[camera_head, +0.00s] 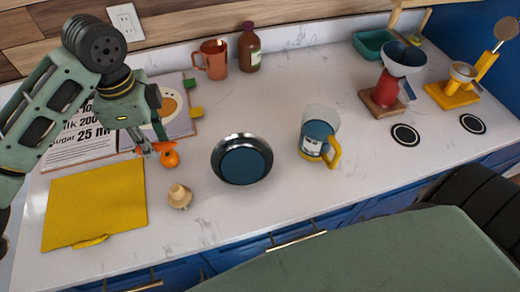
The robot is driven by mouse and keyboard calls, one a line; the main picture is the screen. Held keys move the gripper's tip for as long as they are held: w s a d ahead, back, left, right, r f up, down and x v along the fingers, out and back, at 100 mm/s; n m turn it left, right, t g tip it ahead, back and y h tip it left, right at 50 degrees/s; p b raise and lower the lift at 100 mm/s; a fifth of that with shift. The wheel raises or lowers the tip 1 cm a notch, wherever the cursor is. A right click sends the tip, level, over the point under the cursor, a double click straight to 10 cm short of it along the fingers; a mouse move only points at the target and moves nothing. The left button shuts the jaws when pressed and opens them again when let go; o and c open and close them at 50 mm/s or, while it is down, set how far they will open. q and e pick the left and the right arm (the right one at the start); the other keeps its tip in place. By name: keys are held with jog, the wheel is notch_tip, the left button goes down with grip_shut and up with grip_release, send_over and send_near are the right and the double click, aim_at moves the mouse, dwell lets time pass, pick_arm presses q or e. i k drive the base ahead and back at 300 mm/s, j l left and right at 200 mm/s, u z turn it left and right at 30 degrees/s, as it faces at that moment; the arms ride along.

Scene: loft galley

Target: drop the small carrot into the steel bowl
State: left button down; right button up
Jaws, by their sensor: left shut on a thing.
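My left gripper (147,149) is shut on the small orange carrot (171,158), at the left of the head view. The carrot's rounded end faces the camera, and part of it is hidden by the fingers. The steel bowl (243,162) is on the white counter to the right of the carrot. It has a shiny rim and a dark blue round inside, and nothing shows in it. The carrot is apart from the bowl. My right gripper is not in view.
A yellow board (95,207) and a small beige mushroom-like thing (179,196) lie in front of the gripper. An open book (80,140) is behind it. A blue jug with a yellow handle (318,139) stands right of the bowl. A copper mug (214,60) and brown bottle (249,48) stand behind.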

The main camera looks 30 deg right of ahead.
aim_at(243, 172)
jog(key=z, duration=0.65)
jog(key=k+j+z, duration=0.1)
jog(key=j+z, duration=0.2)
jog(key=j, duration=0.15)
